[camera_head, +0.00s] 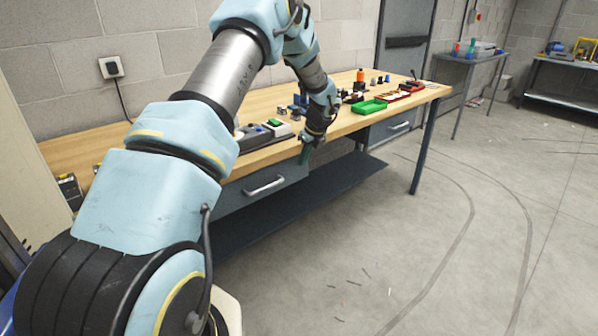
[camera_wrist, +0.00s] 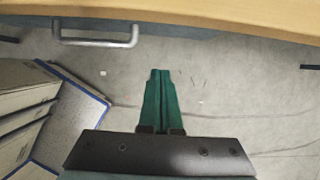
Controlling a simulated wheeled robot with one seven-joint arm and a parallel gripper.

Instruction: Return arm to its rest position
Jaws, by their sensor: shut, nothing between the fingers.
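My arm reaches across the left half of the head view, light blue and grey. My gripper (camera_head: 305,155) hangs at the front edge of the wooden workbench (camera_head: 270,98), in front of the drawers. In the wrist view my gripper (camera_wrist: 160,75) shows two green fingers lying together, pointing away over the floor. It is shut with nothing between the fingers. The bench edge (camera_wrist: 200,14) runs along the top of the wrist view, with a drawer handle (camera_wrist: 96,36) below it at the left.
On the bench are a green tray (camera_head: 369,107), a red tray (camera_head: 411,86), an orange item (camera_head: 360,75) and several small parts. A second table (camera_head: 470,58) and a shelf bench (camera_head: 560,66) stand farther back. The floor (camera_head: 450,220) at right is open.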

